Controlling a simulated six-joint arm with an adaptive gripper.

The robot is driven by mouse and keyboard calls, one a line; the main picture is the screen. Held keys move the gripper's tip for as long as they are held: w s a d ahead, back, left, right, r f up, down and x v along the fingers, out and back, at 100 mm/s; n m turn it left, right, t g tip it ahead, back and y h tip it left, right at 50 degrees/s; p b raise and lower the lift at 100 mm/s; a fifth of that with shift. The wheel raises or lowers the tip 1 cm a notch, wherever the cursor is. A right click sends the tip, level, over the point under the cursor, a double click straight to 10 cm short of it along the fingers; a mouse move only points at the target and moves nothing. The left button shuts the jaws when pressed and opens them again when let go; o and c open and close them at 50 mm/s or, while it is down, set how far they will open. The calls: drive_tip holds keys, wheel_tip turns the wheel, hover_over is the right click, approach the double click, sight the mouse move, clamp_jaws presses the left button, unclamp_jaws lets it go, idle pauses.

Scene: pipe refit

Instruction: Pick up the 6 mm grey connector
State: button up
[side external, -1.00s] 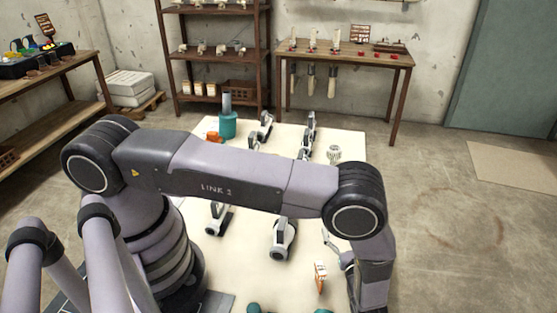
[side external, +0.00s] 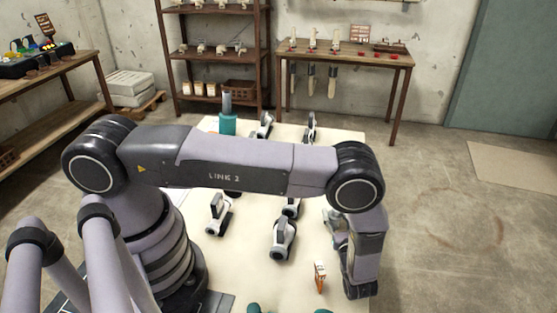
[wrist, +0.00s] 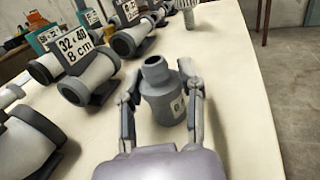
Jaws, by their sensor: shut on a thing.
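A grey connector (wrist: 162,98) with a narrower open neck stands upright between my gripper's fingers in the wrist view. A small white label on its side is too small to read. My gripper (wrist: 160,74) is shut on it, one finger along each side. Whether its base touches the table cannot be told. In the side view my gripper (side external: 334,226) is partly hidden behind my wrist, and the connector is not clear there. Several other grey pipe pieces lie to the left, one with a sign (wrist: 75,44) reading "32 x 40 8 cm".
The pale work table (wrist: 235,110) has clear room right of the connector, up to its edge. A small orange and white item (side external: 320,276) lies near the front. A teal holder (side external: 228,124) stands at the back. A grey ribbed piece (wrist: 187,14) is further off.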

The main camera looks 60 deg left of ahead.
drive_tip(key=c, duration=0.3)
drive_tip(key=shift+r, duration=0.1)
